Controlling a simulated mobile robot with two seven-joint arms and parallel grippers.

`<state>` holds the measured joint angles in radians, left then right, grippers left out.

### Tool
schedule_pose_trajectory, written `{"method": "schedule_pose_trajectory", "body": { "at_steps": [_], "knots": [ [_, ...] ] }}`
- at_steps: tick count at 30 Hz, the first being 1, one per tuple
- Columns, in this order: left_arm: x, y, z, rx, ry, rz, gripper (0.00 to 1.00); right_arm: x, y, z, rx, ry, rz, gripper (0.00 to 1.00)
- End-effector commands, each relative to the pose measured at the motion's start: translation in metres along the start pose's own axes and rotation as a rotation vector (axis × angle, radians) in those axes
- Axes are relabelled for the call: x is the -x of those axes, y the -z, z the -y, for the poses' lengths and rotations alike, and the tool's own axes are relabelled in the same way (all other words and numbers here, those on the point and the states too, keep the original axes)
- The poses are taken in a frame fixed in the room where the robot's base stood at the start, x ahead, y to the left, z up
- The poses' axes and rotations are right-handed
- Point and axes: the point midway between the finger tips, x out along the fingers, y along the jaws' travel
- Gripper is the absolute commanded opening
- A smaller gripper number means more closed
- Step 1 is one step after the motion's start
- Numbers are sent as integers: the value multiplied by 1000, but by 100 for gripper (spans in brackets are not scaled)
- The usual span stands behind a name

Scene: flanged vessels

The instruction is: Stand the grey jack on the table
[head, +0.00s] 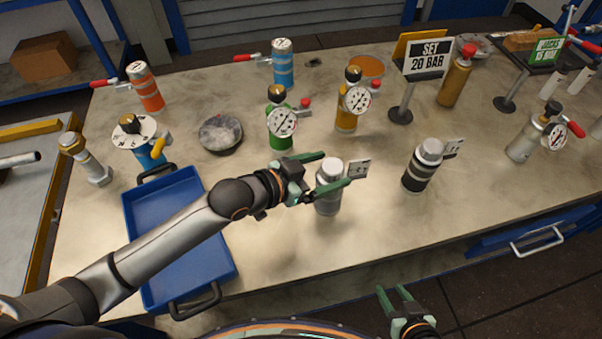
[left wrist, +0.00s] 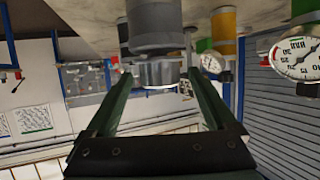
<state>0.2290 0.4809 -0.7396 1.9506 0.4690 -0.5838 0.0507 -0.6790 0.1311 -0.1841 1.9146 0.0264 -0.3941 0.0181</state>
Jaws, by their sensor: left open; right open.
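The grey jack (head: 328,200) stands upright on the table (head: 290,235), with a small marked tag (head: 359,169) at its right. My left gripper (head: 335,171) is open, with its two green fingers on either side of the jack's upper part. The left wrist view is upside down and shows the grey jack (left wrist: 155,28) between the spread fingertips. I cannot tell whether either finger touches it. My right gripper (head: 395,294) is open and empty, in front of the table's edge.
A black jack (head: 417,178) stands to the right and a green one with a gauge (head: 280,136) behind. A blue tray (head: 226,262) lies under my left arm. Behind are an orange-yellow vessel (head: 346,122) and a sign (head: 428,57). The table's front right is clear.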

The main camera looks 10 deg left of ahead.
Motion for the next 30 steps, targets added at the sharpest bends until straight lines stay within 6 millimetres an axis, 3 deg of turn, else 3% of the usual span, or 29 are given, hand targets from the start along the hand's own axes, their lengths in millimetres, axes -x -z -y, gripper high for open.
{"method": "schedule_pose_trajectory", "body": {
  "at_steps": [9,13,19,30],
  "knots": [
    [67,-1,0,-1,1,4,89,1,1,0,0,0,0,47],
    [86,-1,0,-1,2,3,89,0,0,0,0,0,0,47],
    [99,0,0,0,0,0,89,0,0,0,0,0,0,47],
    [100,1,0,0,0,0,89,0,0,0,0,0,0,47]
  ]
}}
